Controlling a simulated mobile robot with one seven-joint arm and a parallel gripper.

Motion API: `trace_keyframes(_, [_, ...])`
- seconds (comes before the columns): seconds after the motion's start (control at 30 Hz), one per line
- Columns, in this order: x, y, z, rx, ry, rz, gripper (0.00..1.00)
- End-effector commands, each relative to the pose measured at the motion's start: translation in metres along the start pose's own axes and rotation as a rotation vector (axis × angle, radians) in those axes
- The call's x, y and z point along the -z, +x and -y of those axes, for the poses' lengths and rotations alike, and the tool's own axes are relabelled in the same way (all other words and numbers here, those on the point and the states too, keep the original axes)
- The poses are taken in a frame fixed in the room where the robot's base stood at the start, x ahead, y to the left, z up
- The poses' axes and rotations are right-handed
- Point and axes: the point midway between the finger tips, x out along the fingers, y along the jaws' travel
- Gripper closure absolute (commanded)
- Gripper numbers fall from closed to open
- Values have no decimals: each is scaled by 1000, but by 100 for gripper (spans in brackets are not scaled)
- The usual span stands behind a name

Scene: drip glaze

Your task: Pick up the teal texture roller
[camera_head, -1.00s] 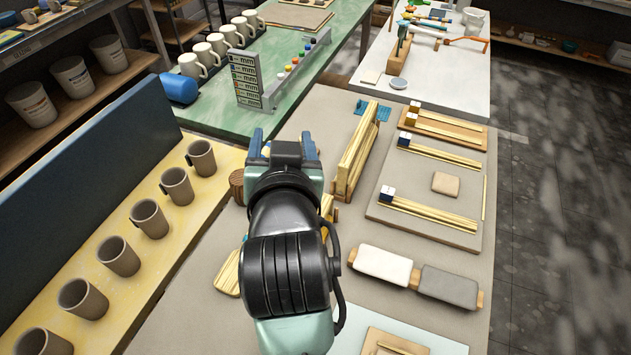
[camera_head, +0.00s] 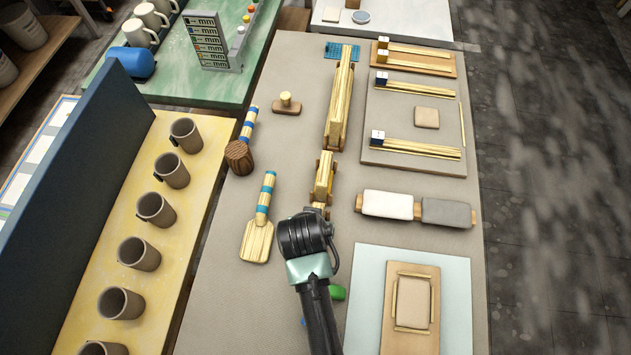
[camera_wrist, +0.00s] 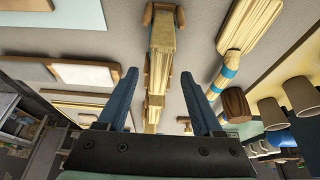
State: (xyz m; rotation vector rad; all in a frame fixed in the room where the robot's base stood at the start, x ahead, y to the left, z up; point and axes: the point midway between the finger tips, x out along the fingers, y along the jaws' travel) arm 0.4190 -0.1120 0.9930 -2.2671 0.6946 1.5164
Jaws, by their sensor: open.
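I cannot clearly make out a teal texture roller. A teal, textured piece (camera_head: 342,50) lies at the far end of the tall wooden stand in the head view; I cannot tell whether it is a roller. A green piece (camera_head: 338,292) shows partly beside my arm, its shape mostly hidden. In the wrist view my gripper (camera_wrist: 159,75) has its two blue fingers apart, with nothing held between them. Behind the gap a small wooden stand (camera_wrist: 162,45) is seen, apart from the fingers. In the head view my wrist hides the fingers.
A paddle with teal bands (camera_head: 258,232) and a mallet with blue bands (camera_head: 240,157) lie left of my arm. The tall wooden stand (camera_head: 341,105) is beyond. At right are a board (camera_head: 440,160), two pads (camera_head: 388,205) and a pale mat (camera_head: 455,275). Several mugs line the left.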

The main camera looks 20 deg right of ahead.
Motion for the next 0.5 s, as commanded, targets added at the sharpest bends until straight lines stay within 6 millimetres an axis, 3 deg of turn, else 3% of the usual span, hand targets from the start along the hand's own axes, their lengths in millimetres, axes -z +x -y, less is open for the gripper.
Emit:
trace_keyframes(0.17, [0, 8, -1, -1, 0, 1, 32])
trace_keyframes(0.5, [0, 45, -1, 0, 1, 0, 32])
